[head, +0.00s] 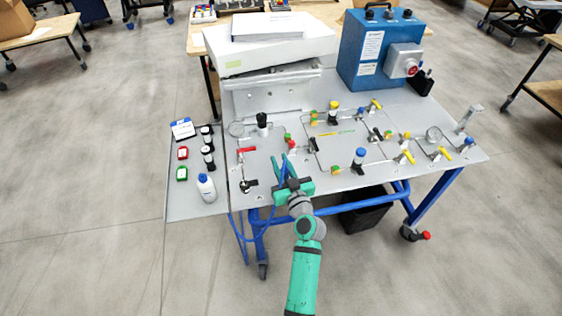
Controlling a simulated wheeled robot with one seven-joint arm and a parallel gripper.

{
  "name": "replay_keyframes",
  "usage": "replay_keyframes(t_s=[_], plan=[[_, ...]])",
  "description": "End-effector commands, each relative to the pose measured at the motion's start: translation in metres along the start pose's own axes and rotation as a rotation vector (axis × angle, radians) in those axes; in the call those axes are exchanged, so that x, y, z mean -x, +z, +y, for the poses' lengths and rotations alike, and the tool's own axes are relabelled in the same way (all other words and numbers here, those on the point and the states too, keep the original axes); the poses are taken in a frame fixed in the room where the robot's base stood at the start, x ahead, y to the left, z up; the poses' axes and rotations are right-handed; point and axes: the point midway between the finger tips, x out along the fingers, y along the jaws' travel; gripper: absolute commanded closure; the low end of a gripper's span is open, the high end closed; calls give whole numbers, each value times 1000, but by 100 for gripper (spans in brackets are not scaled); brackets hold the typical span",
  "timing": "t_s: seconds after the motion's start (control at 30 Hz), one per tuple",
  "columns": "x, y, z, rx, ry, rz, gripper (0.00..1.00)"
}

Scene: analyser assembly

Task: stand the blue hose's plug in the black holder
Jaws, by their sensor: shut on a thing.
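My gripper (285,162) is over the front left part of the grey panel, its green jaws pointing away from me. The blue hose (241,238) hangs in a loop below the panel's front edge and runs up to the jaws. My gripper is shut on the hose's plug, which is too small and too covered by the jaws to make out. A small black fitting (249,186) stands at the panel's front left edge, left of my gripper. It may be the black holder; I cannot tell for sure. The jaws are apart from it.
The panel (390,179) carries thin tubes and several coloured valves, including a red-handled one (246,150) just left of the jaws. A side shelf (188,205) holds bottles and small boxes. A blue box (375,55) stands at the back right.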

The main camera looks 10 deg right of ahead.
Motion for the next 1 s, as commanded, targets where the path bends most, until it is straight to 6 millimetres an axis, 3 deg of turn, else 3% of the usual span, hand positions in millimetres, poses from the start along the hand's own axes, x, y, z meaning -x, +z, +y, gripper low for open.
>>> replay_keyframes(t_s=[1.0], plan=[[0,8,0,0,0,1,100]])
